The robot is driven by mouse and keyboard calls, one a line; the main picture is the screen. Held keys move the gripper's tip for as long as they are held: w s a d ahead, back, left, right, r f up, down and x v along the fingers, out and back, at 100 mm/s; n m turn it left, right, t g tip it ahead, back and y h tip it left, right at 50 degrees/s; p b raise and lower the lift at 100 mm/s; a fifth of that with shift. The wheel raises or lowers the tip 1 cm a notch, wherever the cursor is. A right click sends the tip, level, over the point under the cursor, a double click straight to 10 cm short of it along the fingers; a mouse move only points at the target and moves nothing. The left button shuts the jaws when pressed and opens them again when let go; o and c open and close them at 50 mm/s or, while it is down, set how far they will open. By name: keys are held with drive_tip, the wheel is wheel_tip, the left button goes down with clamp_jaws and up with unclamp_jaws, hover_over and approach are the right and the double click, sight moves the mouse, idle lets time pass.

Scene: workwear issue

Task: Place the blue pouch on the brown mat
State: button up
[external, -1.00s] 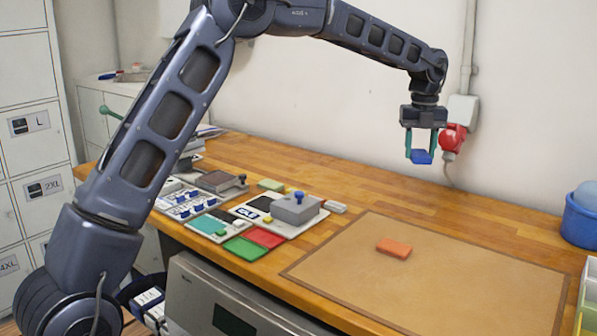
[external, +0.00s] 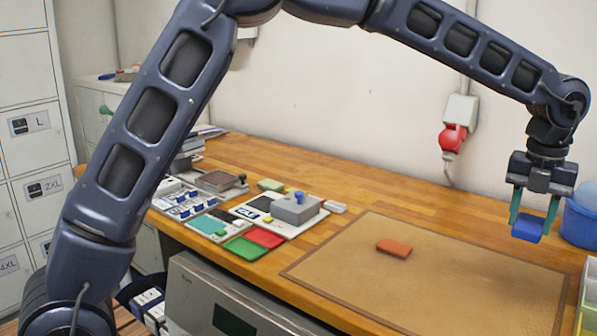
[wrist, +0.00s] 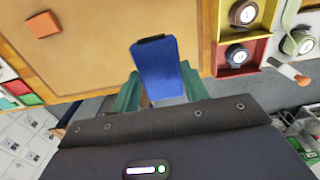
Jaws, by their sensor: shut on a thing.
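The blue pouch (external: 527,229) is held between the green fingers of my gripper (external: 533,218), in the air at the right of the external view. In the wrist view the pouch (wrist: 160,70) stands out between the two fingers (wrist: 157,92). The brown mat (external: 450,290) lies flat on the wooden worktop, below the raised pouch. In the wrist view the mat (wrist: 110,50) fills the upper left. An orange block (external: 394,248) lies on the mat, left of the pouch; it also shows in the wrist view (wrist: 43,24).
A blue tub (external: 580,220) stands at the right, behind my gripper. A compartment box (external: 588,300) is at the right edge; the wrist view shows its cells (wrist: 262,45) with rolled items. Pads and a grey stamp-like block (external: 296,208) lie left of the mat. Much of the mat is bare.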

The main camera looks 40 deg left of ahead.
sight(504, 321)
drive_tip(key=shift+s+d+f, duration=0.2)
drive_tip(key=shift+s+d, duration=0.1)
wheel_tip(504, 321, down, 20)
drive_tip(key=shift+r, duration=0.15)
idle(0.4)
drive_tip(key=o, duration=1)
